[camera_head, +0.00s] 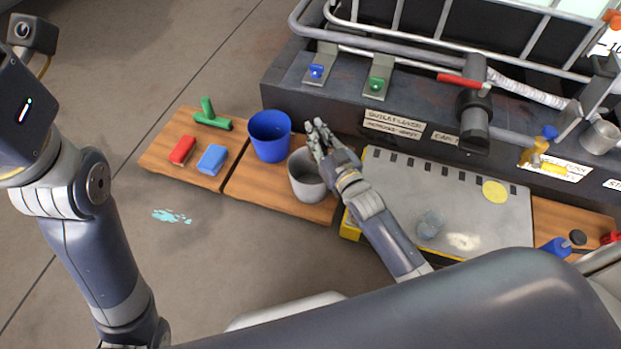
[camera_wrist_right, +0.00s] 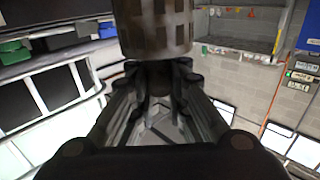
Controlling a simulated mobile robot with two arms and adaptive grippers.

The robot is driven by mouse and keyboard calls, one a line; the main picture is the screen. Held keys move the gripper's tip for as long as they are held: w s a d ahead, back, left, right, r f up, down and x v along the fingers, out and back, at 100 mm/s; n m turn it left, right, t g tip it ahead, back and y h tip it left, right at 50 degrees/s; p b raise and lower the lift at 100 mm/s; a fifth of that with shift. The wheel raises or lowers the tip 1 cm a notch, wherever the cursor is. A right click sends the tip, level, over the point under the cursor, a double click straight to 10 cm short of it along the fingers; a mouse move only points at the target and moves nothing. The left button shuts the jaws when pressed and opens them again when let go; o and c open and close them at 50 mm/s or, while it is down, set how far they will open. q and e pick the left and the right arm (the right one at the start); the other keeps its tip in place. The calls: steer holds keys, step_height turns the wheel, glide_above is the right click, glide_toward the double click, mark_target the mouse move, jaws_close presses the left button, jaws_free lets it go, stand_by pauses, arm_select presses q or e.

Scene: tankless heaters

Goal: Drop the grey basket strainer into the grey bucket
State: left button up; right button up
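The grey bucket (camera_head: 308,185) stands on the wooden board, left of the metal drip plate. My right gripper (camera_head: 318,133) is at the bucket's far right rim in the head view, with its fingers over or just behind the opening. In the right wrist view, the grey basket strainer (camera_wrist_right: 155,28), a cylinder with dark square holes, sits at the tips of my right gripper (camera_wrist_right: 162,78). The fingers close in on its narrow end. I cannot make out the strainer clearly in the head view. My left arm shows at the left; its gripper is out of view.
A blue bucket (camera_head: 270,137) stands just left of the grey one. A red block (camera_head: 182,150), a blue block (camera_head: 212,160) and a green tool (camera_head: 212,118) lie further left. A dark ledge with pipes and valves (camera_head: 474,115) rises behind.

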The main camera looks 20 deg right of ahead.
steer(key=o, duration=0.5)
steer(key=shift+c, duration=0.2)
steer(key=s+d, duration=0.2)
steer(key=s, duration=0.9)
steer(key=shift+s+d, duration=0.15)
steer(key=shift+s, duration=0.25)
